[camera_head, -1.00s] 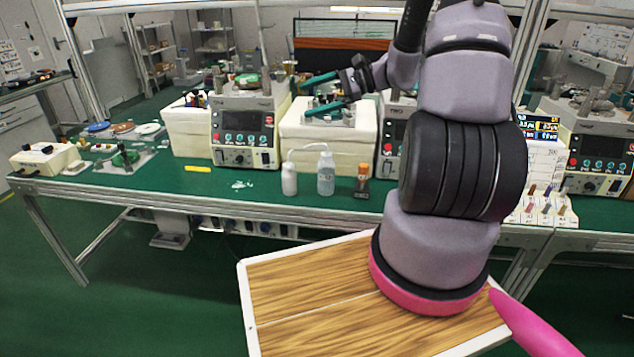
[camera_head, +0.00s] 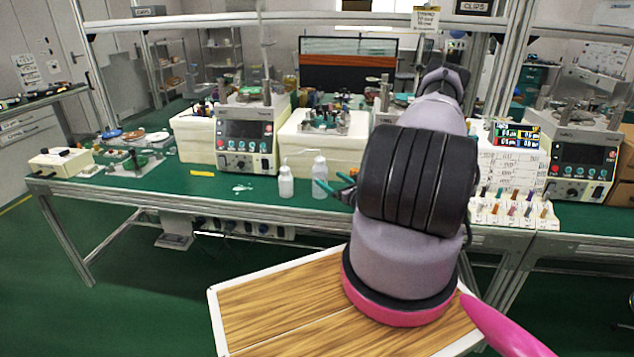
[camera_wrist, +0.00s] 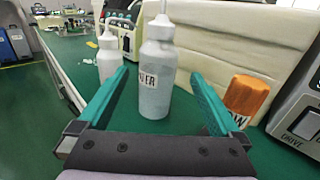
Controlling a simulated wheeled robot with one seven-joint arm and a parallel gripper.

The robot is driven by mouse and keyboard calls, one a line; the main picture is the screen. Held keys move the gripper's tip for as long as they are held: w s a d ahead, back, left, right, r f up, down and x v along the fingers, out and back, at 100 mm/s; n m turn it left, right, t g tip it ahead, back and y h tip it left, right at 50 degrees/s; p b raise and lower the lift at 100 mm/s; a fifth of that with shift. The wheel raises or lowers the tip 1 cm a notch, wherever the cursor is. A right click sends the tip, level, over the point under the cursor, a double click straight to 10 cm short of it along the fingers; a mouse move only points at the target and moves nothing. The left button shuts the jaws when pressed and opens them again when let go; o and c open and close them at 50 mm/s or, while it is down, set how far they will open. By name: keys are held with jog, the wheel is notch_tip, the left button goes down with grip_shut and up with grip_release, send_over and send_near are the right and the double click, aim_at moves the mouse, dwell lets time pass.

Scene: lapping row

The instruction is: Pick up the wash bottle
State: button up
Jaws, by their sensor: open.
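The wash bottle (camera_wrist: 157,85) is translucent white with a label ending in "ER" and a thin nozzle that runs out of the top of the wrist view. It stands upright on the green bench and also shows in the head view (camera_head: 319,170). My gripper (camera_wrist: 160,74) is open, with a teal finger on either side of the bottle in the picture. Neither finger visibly touches it, and I cannot tell how deep it sits between them. In the head view my gripper (camera_head: 328,180) is low beside the bottle, partly hidden by my arm.
A smaller white bottle (camera_wrist: 108,58) stands just left, close outside the left finger. A cream block (camera_head: 312,150) stands behind, with control units (camera_head: 247,140) alongside. The bench front (camera_head: 240,205) is mostly clear.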

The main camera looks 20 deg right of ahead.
aim_at(315, 168)
jog(key=w, duration=0.3)
jog(key=w+a, duration=0.1)
jog(key=w, duration=0.2)
jog(key=w+a, duration=0.1)
jog(key=w, duration=0.2)
jog(key=shift+w+r, duration=0.2)
jog(key=shift+w, duration=0.05)
jog(key=c, duration=1.5)
grip_shut()
jog(key=shift+r, duration=0.15)
